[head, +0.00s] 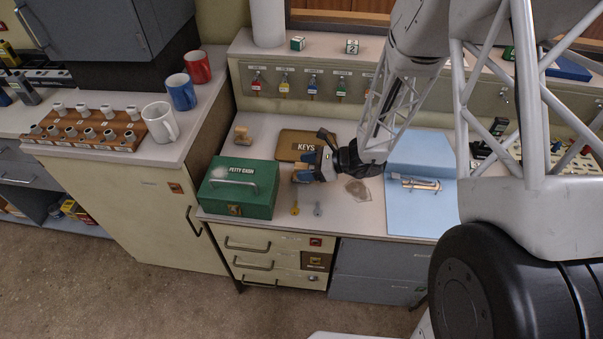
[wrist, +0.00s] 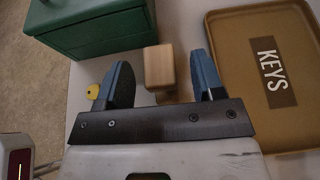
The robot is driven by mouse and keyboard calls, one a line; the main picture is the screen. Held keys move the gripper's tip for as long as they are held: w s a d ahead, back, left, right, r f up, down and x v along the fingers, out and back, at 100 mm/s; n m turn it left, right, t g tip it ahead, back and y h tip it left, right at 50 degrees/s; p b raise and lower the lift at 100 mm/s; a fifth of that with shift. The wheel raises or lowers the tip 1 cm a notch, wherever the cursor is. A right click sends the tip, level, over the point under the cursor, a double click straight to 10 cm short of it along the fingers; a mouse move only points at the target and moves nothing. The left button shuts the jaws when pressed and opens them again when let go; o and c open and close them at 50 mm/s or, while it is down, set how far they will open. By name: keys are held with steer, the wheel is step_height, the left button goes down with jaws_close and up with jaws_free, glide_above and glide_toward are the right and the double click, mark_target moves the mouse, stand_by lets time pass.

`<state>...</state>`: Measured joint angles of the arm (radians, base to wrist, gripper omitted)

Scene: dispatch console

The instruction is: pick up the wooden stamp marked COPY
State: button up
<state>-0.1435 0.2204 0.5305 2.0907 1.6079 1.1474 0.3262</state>
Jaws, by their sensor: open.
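A small wooden block (wrist: 160,68), apparently a stamp, stands between my fingertips in the wrist view, with a gap to each finger. In the head view it is a small tan patch (head: 299,177) at my gripper (head: 303,170), mostly hidden by the blue fingers. My gripper (wrist: 163,82) is open and holds nothing. A second wooden, stamp-like piece (head: 242,135) stands farther back on the desk, behind the green box. I can read no marking on either, so I cannot tell which is marked COPY.
The green petty cash box (head: 238,189) is left of my gripper. The brown KEYS tray (head: 285,138) lies behind it. A yellow key (head: 295,208) and a grey key (head: 317,209) lie near the front edge. A blue folder (head: 408,215) lies to the right.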

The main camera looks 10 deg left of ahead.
steer(key=shift+x, duration=0.8)
steer(key=shift+c, duration=0.3)
steer(key=c, duration=0.9)
